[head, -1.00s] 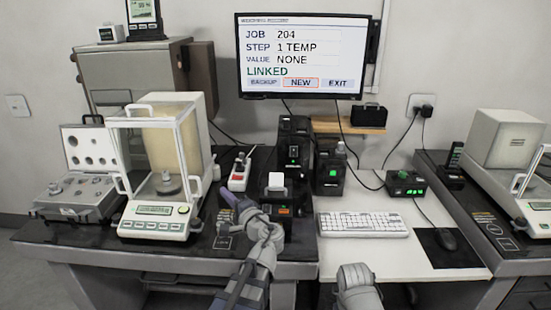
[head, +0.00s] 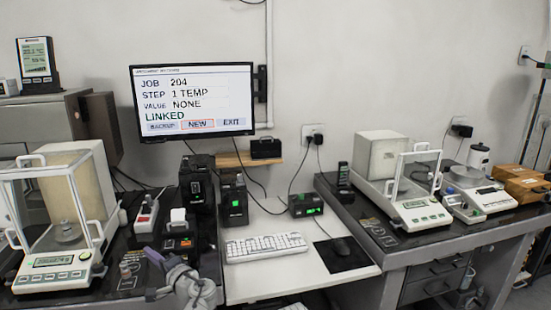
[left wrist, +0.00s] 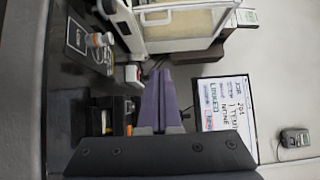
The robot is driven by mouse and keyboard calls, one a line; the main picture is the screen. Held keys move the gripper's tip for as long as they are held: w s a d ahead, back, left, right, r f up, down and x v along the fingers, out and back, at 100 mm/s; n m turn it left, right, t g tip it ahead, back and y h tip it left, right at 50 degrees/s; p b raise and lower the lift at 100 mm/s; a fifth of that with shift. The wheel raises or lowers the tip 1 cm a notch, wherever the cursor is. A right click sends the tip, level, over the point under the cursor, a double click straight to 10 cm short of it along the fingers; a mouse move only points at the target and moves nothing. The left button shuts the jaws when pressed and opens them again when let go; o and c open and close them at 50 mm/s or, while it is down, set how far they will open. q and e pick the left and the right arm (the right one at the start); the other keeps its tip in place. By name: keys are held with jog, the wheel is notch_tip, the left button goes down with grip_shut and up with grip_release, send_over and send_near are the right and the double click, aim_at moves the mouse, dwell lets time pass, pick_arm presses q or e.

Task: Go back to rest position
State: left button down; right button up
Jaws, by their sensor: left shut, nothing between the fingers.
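My left gripper (head: 154,257) shows in the head view at the lower left, its purple fingers together and empty. It is over the front of the dark left weighing table (head: 118,284), just in front of the small label printer (head: 179,222). In the left wrist view the two purple fingers (left wrist: 160,78) lie side by side with nothing between them. That view is turned sideways, with the monitor (left wrist: 224,108) beyond the fingers. My right gripper is not in view; only a pale sliver of what may be my right arm shows at the bottom edge.
A glass-doored balance (head: 60,262) stands left of my left gripper. A white keyboard (head: 265,247) and a mouse lie on the lower white desk (head: 262,284). The monitor (head: 193,100) hangs behind. Another balance (head: 422,212) is on the right table. The desk's front part is clear.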

pick_arm(q)
jog(key=s+d+f+n+g+h, duration=0.2)
jog(key=s+d+f+g+h, duration=0.15)
jog(key=d+f, duration=0.35)
jog(key=s+d+f+n+g+h, duration=0.25)
jog(key=s+d+f, duration=0.25)
jog(key=f, duration=0.4)
jog(key=s+d+f+g+h, duration=0.25)
jog(key=s+d, duration=0.25)
jog(key=d, duration=0.3)
jog(key=s+d+f+g+h, duration=0.2)
jog(key=s+d+f+h, duration=0.15)
jog(key=s+d, duration=0.3)
notch_tip(320, 180, up, 16)
jog(key=d+h+p, duration=0.1)
jog(key=d+p, duration=0.1)
jog(key=p, duration=1.3)
jog(key=shift+f+m+p, duration=0.2)
jog(key=shift+m+p, duration=0.1)
jog(key=shift+m, duration=0.15)
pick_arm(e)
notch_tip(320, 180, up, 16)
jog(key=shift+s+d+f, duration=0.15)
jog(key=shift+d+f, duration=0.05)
pick_arm(q)
jog(key=shift+s+g, duration=0.1)
jog(key=shift+g, duration=0.15)
